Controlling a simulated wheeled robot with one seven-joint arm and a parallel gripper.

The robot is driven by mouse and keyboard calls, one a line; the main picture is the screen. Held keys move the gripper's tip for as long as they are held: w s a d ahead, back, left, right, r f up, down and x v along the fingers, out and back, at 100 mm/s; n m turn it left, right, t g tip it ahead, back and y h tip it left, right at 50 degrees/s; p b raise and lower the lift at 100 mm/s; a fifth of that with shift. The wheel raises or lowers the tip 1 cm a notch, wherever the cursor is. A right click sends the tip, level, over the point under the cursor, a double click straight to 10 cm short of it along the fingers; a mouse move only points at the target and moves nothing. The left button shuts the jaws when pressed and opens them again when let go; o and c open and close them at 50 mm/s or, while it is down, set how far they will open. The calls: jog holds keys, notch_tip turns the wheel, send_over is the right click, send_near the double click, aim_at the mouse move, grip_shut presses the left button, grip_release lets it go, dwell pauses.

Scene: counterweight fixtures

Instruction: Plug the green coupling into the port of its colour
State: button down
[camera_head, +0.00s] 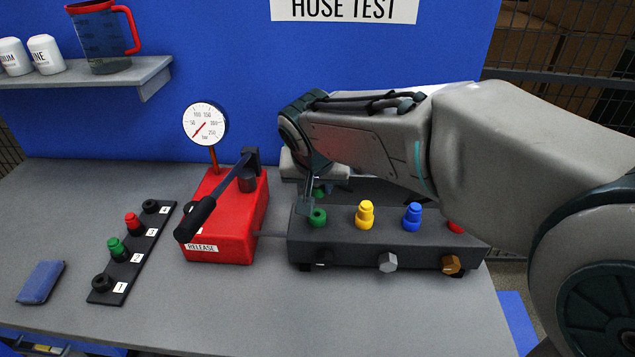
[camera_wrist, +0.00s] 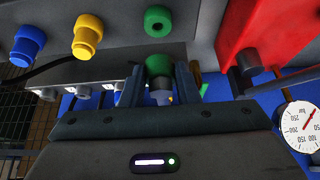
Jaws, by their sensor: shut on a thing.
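My gripper (camera_head: 312,190) is above the left end of the dark manifold block (camera_head: 340,248), partly hidden by my own arm. In the wrist view its fingers (camera_wrist: 160,85) are shut on a green coupling (camera_wrist: 158,65) with a grey lower part. The green port (camera_head: 318,217) is at the block's left end, with a dark hole in its top. It also shows in the wrist view (camera_wrist: 158,20), apart from the held coupling. In the head view only a little green of the held coupling (camera_head: 318,191) shows. Another green piece (camera_head: 117,249) stands in the rack at the left.
Yellow (camera_head: 365,214), blue (camera_head: 412,217) and red (camera_head: 455,227) fittings stand along the block. A red pump (camera_head: 228,225) with a black lever and gauge (camera_head: 205,123) stands to its left. The black rack (camera_head: 118,276) also holds a red piece (camera_head: 133,223). A blue pad (camera_head: 41,282) lies at far left.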

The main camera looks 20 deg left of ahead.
aim_at(316, 193)
jog(key=shift+f+b, duration=1.3)
jog(key=shift+f, duration=0.2)
jog(key=shift+f+b, duration=0.8)
jog(key=shift+b, duration=0.05)
jog(key=shift+f, duration=0.1)
jog(key=shift+f+b, duration=0.5)
jog(key=shift+b, duration=0.15)
jog(key=shift+f+b, duration=0.3)
dwell(0.4)
jog(key=c, duration=1)
grip_release()
